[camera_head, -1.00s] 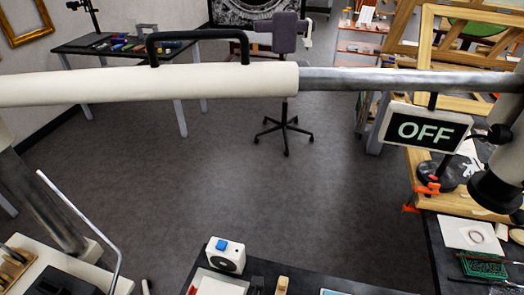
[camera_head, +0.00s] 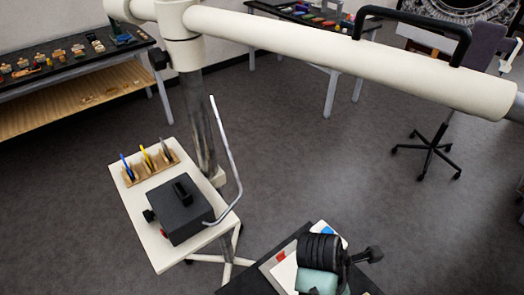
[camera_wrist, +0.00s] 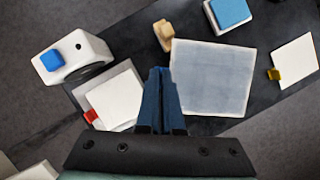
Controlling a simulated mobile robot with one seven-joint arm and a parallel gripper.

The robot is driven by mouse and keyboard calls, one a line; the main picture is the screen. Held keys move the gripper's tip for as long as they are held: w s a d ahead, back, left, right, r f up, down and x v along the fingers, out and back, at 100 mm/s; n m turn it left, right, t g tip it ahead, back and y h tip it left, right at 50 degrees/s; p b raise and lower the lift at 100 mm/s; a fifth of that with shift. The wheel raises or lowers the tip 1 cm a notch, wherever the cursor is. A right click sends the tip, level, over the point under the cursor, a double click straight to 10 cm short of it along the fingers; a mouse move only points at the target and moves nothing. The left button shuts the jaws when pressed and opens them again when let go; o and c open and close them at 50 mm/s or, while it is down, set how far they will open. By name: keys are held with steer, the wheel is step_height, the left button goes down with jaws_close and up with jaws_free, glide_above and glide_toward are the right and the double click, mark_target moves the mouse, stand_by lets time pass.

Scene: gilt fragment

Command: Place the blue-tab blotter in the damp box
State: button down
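My gripper (camera_wrist: 160,100) has dark blue fingers that look closed together, with nothing visible between them. It is above the dark table, its tips over the gap between a white blotter with a red tab (camera_wrist: 113,100) and a pale grey-blue rectangular panel or box (camera_wrist: 212,78). A white blotter with a yellow tab (camera_wrist: 295,62) lies at the right. A white holder with a blue top (camera_wrist: 229,12) is at the upper edge. I cannot make out a blue-tab blotter, nor tell which thing is the damp box. In the head view my gripper hides much of the table.
A white block with a blue button (camera_wrist: 75,55) stands at the table's left end, near a small wooden piece (camera_wrist: 163,34). In the head view, a white stand (camera_head: 160,255) carries a black box (camera_head: 178,207) and a wooden pen rack (camera_head: 150,163). Open floor lies behind.

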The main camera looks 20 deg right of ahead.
steer(key=w+a+m+g+y, duration=0.2)
steer(key=a+m, duration=0.6)
steer(key=a, duration=0.3)
steer(key=w+a+f+m+g+y+b, duration=0.1)
steer(key=w+a+m+y, duration=0.1)
steer(key=a+m, duration=0.6)
steer(key=a, duration=0.4)
steer(key=shift+w+a+f+g, duration=0.2)
steer(key=shift+a+f+g, duration=0.1)
steer(key=shift+g, duration=0.1)
